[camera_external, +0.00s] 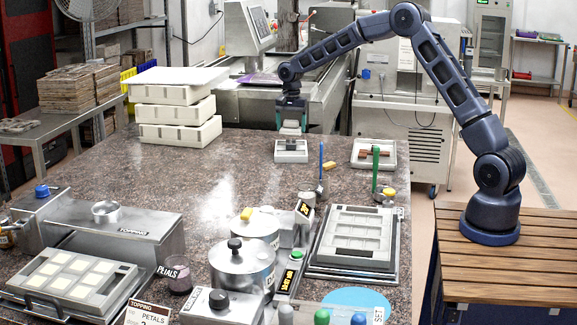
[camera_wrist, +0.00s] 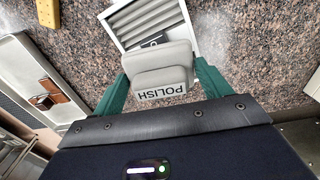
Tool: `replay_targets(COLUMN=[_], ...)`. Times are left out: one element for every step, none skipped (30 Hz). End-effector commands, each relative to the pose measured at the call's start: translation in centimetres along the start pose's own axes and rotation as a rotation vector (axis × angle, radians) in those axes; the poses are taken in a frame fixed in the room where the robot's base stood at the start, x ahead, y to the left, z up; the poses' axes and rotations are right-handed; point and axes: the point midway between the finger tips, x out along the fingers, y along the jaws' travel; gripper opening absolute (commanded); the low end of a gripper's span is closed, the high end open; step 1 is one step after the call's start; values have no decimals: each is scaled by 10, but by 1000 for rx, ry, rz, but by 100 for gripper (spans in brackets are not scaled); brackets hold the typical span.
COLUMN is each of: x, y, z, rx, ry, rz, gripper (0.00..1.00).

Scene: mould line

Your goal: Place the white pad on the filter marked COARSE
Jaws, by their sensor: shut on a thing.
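My gripper (camera_wrist: 163,84) has green fingers shut on a pale grey-white pad-like block (camera_wrist: 158,58) whose label reads POLISH. It is also seen in the external view (camera_external: 291,118), pointing down over the table. Behind the block in the wrist view is a white-framed panel (camera_wrist: 120,14) with grey slats and a dark label that the block partly covers. In the external view a small white tray (camera_external: 291,158) with dark parts lies just below my gripper. I cannot read COARSE on any thing, and the exact gap below the block is unclear.
A white tray with a brown bar (camera_external: 374,153) lies to the right; a yellow block (camera_external: 329,165) lies between. White stacked boxes (camera_external: 178,105) stand at the left. Green- and blue-handled tools, metal pots (camera_external: 242,268) and mould trays (camera_external: 357,236) crowd the front. The table's middle left is clear.

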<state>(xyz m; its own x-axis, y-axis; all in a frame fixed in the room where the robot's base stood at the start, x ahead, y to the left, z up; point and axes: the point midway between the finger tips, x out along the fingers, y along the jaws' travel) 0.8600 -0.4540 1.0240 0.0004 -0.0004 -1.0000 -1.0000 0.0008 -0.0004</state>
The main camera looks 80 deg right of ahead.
Motion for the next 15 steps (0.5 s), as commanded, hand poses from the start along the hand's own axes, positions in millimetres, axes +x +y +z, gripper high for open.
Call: replay_targets(x=[8,12,18,22,24,27,27,28,27,27,27,27,27,27,28], y=[0,0,0,0,0,0,0,0,0,0,0,0,0,0,0], z=[0,0,0,0,0,0,0,0,0,0,0,0,0,0,0], rx=[1,1,0,0,0,-1,-1,-1,-1,0,0,0,0,0,0], ry=[-2,-2,-2,-2,-1,-1,-1,0,0,0,0,0,0,0,-1], rz=[2,2,2,1,1,1,1,1,1,1,1,1,1,1,1], gripper=[54,54,54,54,54,54,54,54,54,54,54,54,54,54,54])
